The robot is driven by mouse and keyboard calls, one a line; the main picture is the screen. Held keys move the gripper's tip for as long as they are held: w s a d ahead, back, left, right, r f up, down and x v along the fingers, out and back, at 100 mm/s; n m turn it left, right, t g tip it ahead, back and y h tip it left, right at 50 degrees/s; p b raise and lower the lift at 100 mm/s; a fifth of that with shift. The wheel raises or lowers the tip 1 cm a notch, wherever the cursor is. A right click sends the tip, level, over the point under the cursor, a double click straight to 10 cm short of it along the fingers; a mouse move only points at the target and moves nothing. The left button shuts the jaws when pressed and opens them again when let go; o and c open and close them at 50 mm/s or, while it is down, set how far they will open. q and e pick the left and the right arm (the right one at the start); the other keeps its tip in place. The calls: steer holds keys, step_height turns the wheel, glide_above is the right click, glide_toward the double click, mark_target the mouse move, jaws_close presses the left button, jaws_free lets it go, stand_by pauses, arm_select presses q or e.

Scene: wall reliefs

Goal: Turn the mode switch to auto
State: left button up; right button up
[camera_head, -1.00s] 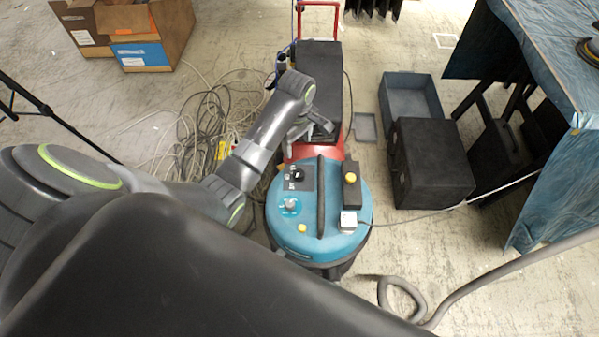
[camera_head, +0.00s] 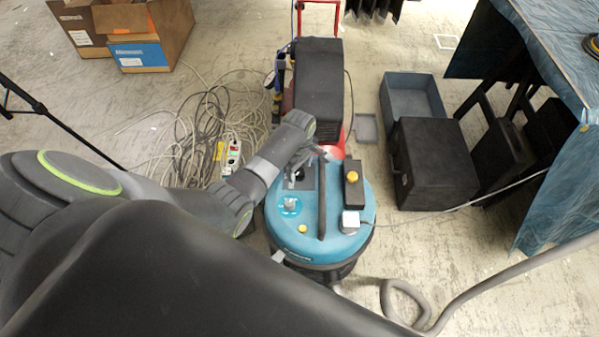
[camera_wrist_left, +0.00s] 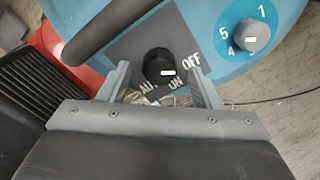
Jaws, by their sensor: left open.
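The mode switch is a black knob (camera_wrist_left: 157,64) with a white mark, on a dark panel (camera_wrist_left: 122,50) of the blue vacuum (camera_head: 345,222). Labels OFF, ON and a partly hidden AU... curve along its near side. The white mark is on the knob's lower right, on the ON/OFF side; I cannot tell exactly which label it points at. My left gripper (camera_wrist_left: 159,78) is open, with one finger on each side of the knob in this view; contact is not clear. In the head view my left gripper (camera_head: 306,158) hangs over the panel and partly covers it. My right gripper is not in view.
A numbered grey dial (camera_wrist_left: 250,36) sits beside the switch panel. A black handle (camera_head: 321,200) and a black box with a yellow button (camera_head: 351,177) stand on the lid. Tangled cables (camera_head: 205,125) lie left; a black case (camera_head: 433,160) stands right.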

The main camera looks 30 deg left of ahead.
arm_select(q)
steer(key=shift+f, duration=0.75)
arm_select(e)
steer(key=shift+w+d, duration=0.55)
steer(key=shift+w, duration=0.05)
arm_select(q)
steer(key=shift+c, duration=0.4)
